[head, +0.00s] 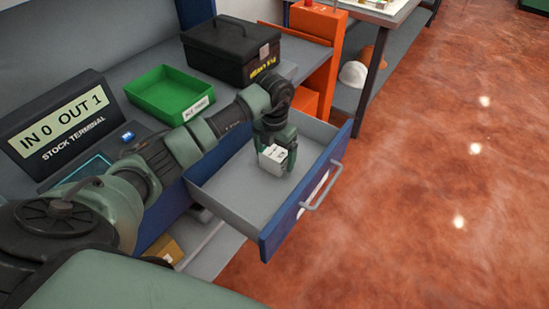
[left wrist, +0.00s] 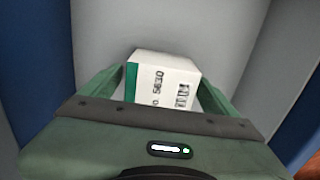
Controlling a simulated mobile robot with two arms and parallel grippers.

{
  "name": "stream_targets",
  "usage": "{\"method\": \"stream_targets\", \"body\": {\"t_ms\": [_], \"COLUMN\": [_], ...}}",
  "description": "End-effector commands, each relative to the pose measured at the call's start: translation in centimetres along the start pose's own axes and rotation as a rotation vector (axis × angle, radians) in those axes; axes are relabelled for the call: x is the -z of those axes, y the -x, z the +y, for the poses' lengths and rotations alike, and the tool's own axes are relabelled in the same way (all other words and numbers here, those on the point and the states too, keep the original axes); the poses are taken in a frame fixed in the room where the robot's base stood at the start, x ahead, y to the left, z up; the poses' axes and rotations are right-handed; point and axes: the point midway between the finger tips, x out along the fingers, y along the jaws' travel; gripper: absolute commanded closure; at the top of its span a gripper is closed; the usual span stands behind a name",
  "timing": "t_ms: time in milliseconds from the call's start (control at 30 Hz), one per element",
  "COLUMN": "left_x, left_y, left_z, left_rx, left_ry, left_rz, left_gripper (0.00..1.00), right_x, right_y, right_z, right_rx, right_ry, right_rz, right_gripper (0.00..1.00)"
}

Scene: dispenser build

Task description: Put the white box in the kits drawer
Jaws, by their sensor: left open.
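The small white box (head: 273,158) with a green side is inside the open drawer (head: 236,190), which has a blue front and grey inner walls. My left gripper (head: 279,150) reaches down into the drawer. Its fingers are open, one on either side of the box. In the left wrist view the white box (left wrist: 165,82) sits between the fingers, showing printed digits and a code. I cannot tell whether the box's underside touches the drawer floor. My right gripper is not in view. The label on the drawer front is not readable.
A green tray (head: 168,103) and a black case (head: 232,52) stand on the worktop behind the drawer. A stock terminal (head: 62,125) reading IN 0 OUT 1 is at the left. An orange stand (head: 318,45) is beyond the drawer. Open floor lies to the right.

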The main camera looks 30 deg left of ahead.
Motion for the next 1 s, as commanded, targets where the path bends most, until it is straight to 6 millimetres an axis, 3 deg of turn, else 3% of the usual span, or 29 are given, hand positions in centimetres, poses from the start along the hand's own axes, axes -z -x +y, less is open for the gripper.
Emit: {"method": "stream_targets", "body": {"t_ms": [300,500,1000], "left_x": [-0.1,-0.1,0.0], "left_y": [6.9,9.8,10.7], "left_z": [0.1,0.0,0.0], "left_rx": [-0.003,-0.002,-0.001], "left_ry": [-0.001,-0.001,-0.001], "left_rz": [-0.005,-0.002,0.000], "left_gripper": [0.10,0.10,0.10], "right_x": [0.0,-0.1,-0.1], "right_y": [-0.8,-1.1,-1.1], "right_z": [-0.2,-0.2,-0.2], "right_rx": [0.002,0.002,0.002], "right_ry": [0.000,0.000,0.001], "right_rz": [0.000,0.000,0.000], "right_gripper": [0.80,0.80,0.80]}}
